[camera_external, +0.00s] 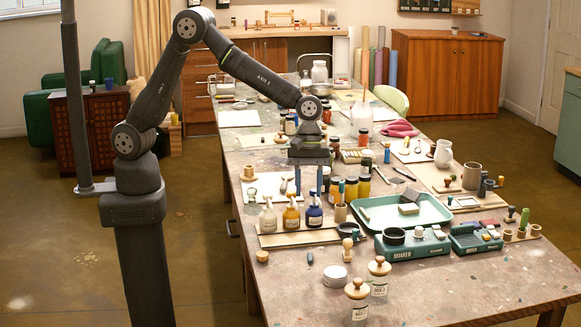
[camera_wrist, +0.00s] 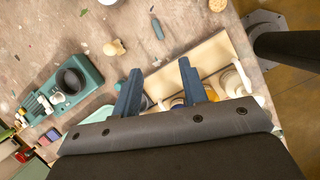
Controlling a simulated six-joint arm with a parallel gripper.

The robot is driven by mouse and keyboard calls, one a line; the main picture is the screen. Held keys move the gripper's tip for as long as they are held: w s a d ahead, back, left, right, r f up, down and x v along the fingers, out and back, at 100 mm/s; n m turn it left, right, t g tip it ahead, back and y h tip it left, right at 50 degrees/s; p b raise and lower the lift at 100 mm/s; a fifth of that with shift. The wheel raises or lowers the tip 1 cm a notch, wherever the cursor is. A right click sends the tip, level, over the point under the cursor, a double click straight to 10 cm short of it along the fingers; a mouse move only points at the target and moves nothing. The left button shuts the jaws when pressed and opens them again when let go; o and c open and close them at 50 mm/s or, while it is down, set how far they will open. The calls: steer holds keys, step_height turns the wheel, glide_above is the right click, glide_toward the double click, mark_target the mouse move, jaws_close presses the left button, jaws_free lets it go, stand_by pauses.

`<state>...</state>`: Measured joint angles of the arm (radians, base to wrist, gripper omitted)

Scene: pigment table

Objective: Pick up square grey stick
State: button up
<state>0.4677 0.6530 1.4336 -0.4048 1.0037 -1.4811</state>
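A small dark grey stick (camera_external: 310,258) lies on the near part of the table, in front of the wooden board with the pump bottles. It also shows near the top middle of the wrist view (camera_wrist: 157,28), and I cannot make out its square shape. My gripper (camera_external: 308,194) is above the table, behind the pump bottles and apart from the stick. In the wrist view my gripper (camera_wrist: 158,70) has its two blue fingers spread with a clear gap, and nothing is held.
Pump bottles (camera_external: 291,215) stand on a wooden board (camera_external: 300,240). A wooden knob stamp (camera_external: 348,251) and a small round wooden piece (camera_external: 262,256) flank the stick. The green shaker (camera_external: 412,247) and a green tray (camera_external: 432,210) stand to the right.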

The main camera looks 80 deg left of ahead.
steer(key=n, duration=0.2)
glide_toward(310, 255)
steer(key=shift+s+d+f+h, duration=0.1)
steer(key=shift+f+h, duration=0.05)
steer(key=shift+f, duration=0.3)
steer(key=shift+s+d+f+h, duration=0.1)
steer(key=shift+s+f+h, duration=0.05)
steer(key=shift+f, duration=0.25)
steer(key=shift+w+x, duration=0.2)
steer(key=shift+x, duration=2.9)
steer(key=shift+a, duration=0.2)
steer(key=c, duration=0.8)
